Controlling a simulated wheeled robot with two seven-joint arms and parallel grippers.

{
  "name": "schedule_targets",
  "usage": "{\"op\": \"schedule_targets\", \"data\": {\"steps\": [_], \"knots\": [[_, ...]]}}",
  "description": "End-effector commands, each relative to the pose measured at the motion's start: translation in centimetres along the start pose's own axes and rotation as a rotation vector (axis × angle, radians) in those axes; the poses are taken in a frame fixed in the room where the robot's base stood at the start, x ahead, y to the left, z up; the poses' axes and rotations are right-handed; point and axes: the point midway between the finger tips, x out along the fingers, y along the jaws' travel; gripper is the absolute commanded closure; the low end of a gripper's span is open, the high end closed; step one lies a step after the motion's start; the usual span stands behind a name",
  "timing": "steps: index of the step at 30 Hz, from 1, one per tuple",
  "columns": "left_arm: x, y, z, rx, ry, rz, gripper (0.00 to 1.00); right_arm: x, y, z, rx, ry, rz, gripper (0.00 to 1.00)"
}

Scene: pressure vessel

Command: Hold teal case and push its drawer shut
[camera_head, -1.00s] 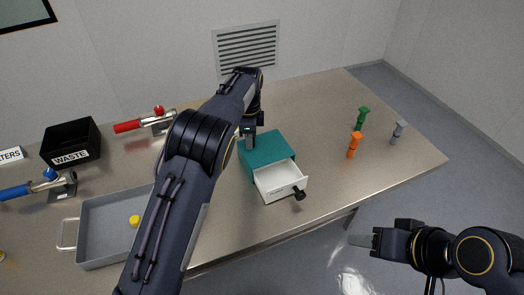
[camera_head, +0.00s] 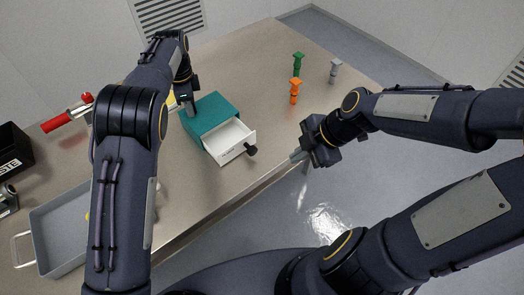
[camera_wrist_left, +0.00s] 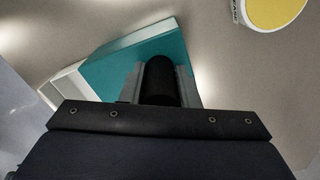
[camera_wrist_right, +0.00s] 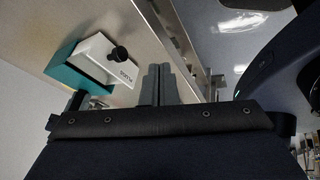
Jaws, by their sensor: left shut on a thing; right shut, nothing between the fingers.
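The teal case (camera_head: 209,112) stands on the table, and its white drawer (camera_head: 232,143) is pulled out toward the table's front edge. The drawer has a black knob (camera_head: 250,150) on its front. My left gripper (camera_head: 188,107) is at the case's far left side; in the left wrist view its fingers are closed around a black cylindrical part (camera_wrist_left: 160,80) beside the teal surface (camera_wrist_left: 140,58). My right gripper (camera_head: 298,156) is shut and empty, to the right of the knob and apart from it. The right wrist view shows the drawer (camera_wrist_right: 103,62) and knob (camera_wrist_right: 118,54) left of the fingers.
Green (camera_head: 298,63), orange (camera_head: 295,91) and grey (camera_head: 335,70) pegs stand behind the case to the right. A grey tray (camera_head: 48,215) and red-handled tool (camera_head: 62,121) are at left. A yellow round thing (camera_wrist_left: 272,10) lies near the case. The table's front edge is close to the drawer.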

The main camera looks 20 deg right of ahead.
Motion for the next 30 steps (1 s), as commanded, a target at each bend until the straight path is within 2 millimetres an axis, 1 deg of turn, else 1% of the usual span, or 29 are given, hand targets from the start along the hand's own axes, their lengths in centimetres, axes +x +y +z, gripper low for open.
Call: {"op": "schedule_targets", "data": {"steps": [3,6,11,14,20,30], "knots": [[0.0,0.0,0.0,0.000,0.000,0.000,1.00,0.6,1.1,0.4,-0.142,0.060,0.030,1.00],[0.0,0.0,0.0,0.000,0.000,0.000,1.00,0.7,1.7,0.5,-0.228,0.089,0.055,1.00],[0.1,0.0,0.0,0.000,0.000,0.000,1.00,1.0,2.1,0.5,-0.288,0.105,0.075,1.00],[0.1,0.0,0.0,0.000,0.000,0.001,1.00,1.8,2.2,0.4,-0.295,0.108,0.075,1.00],[0.0,0.0,0.0,0.000,0.000,0.001,1.00,4.7,2.3,-0.1,-0.295,0.110,0.072,1.00],[0.0,0.0,0.0,0.000,0.000,0.000,1.00,10.6,2.6,-0.8,-0.294,0.108,0.069,1.00]]}}
